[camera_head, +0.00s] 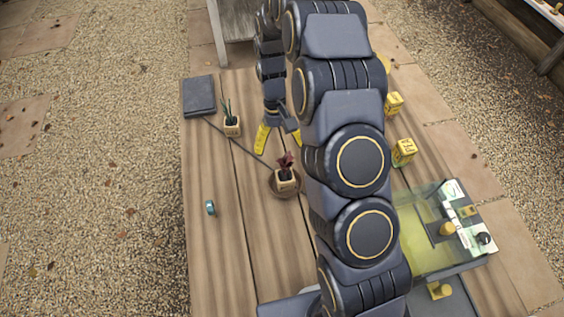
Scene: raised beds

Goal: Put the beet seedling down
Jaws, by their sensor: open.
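My gripper (279,138), with yellow fingertips, is open and empty. In the picture it is just above the seedling, on its far side and slightly left, apart from the leaves. My arm covers the table to the right of the seedling.
A green seedling in a yellow pot (232,127) stands left of my gripper. A dark flat box (199,96) and a teal ring (210,208) lie left. The front left table is mostly clear.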

